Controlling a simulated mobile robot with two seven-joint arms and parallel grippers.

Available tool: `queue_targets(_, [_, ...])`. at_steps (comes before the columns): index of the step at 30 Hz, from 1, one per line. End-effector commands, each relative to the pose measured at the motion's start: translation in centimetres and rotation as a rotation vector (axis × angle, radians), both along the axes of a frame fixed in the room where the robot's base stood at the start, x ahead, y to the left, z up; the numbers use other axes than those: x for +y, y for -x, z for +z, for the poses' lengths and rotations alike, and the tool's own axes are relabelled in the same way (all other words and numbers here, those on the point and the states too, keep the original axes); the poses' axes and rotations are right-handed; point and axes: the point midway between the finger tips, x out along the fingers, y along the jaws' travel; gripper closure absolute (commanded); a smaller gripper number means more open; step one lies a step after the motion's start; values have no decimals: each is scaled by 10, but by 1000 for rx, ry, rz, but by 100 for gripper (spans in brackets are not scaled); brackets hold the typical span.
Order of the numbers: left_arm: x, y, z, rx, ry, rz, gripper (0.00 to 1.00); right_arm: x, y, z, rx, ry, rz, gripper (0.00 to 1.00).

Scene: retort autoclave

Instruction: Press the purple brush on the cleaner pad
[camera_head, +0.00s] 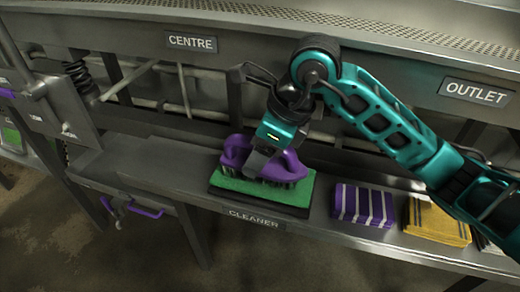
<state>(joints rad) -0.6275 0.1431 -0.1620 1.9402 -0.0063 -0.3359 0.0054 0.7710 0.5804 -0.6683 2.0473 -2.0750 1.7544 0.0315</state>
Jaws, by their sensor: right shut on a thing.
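The purple brush (236,152) has a looped handle and dark bristles. It sits upright over the green cleaner pad (234,184), and its bristles appear to touch the pad's top. The pad has a dark base and lies on the metal shelf above the CLEANER label (254,218). My right gripper (262,165) comes down from above and is shut on the brush's handle; the gripper hides part of the handle. My left gripper is not in view.
A purple-striped cloth (363,205) and a yellow cloth (437,221) lie on the shelf right of the pad. A metal ledge with CENTRE (193,42) and OUTLET (476,91) signs runs behind. The shelf left of the pad is clear.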

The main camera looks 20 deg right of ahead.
Motion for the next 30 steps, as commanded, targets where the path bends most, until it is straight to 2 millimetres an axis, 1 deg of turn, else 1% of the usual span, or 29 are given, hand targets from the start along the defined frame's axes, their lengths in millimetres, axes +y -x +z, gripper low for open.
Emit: queue_targets(30, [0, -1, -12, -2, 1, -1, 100, 0, 0, -13, 1, 1, 0, 64])
